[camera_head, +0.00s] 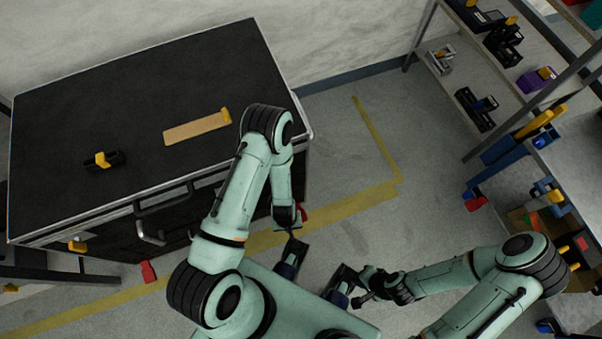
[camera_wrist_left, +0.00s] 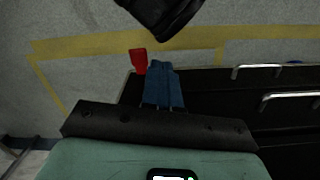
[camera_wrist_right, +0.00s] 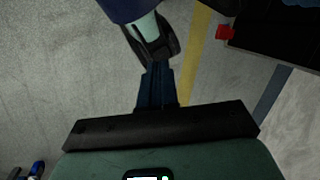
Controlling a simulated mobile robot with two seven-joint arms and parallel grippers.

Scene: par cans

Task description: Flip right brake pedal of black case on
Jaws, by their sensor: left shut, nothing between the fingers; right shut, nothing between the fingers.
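The black case (camera_head: 130,80) stands at the left in the head view. Its right red brake pedal (camera_head: 303,213) shows low at the right front corner, partly behind my left arm. In the left wrist view the pedal (camera_wrist_left: 138,60) appears just left of my left fingertips; contact cannot be told. My left gripper (camera_head: 284,271) is shut and empty. The right wrist view also shows the pedal (camera_wrist_right: 225,32), up and right of the right fingertips. My right gripper (camera_head: 337,298) is shut and empty, apart from the case. The pedal's tilt is unclear.
Another red pedal (camera_head: 148,272) is at the case's left front. A yellow-black item (camera_head: 103,160) and a tan strip (camera_head: 196,129) lie on its top. Shelves (camera_head: 490,75) with clutter stand at the right. Floor with yellow lines (camera_head: 376,135) is open between.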

